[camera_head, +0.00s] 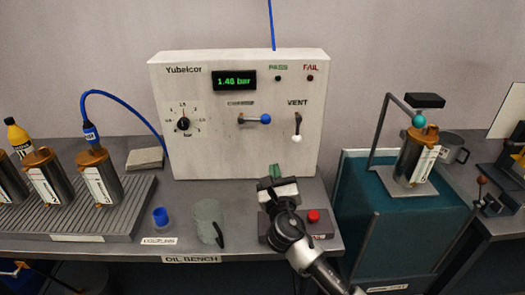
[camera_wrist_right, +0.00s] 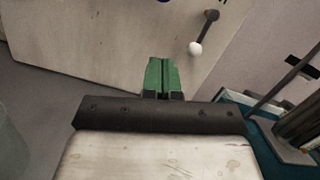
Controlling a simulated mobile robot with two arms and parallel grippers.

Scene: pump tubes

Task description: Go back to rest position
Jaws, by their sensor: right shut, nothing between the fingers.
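My right gripper (camera_head: 275,170) is over the front of the oil bench, just before the white Yubeicor panel (camera_head: 215,150). Its green fingertips are shut together with nothing between them. In the right wrist view the shut fingers (camera_wrist_right: 162,77) point at the panel, below and left of the white-tipped VENT lever (camera_wrist_right: 197,46). The VENT lever also shows in the head view (camera_head: 297,137), pointing down.
A red button (camera_head: 313,215) on a dark box is right of my right wrist. Copper-topped canisters (camera_head: 101,180) stand on a ribbed tray at left. A teal stand (camera_head: 360,230) holds another canister (camera_head: 414,158).

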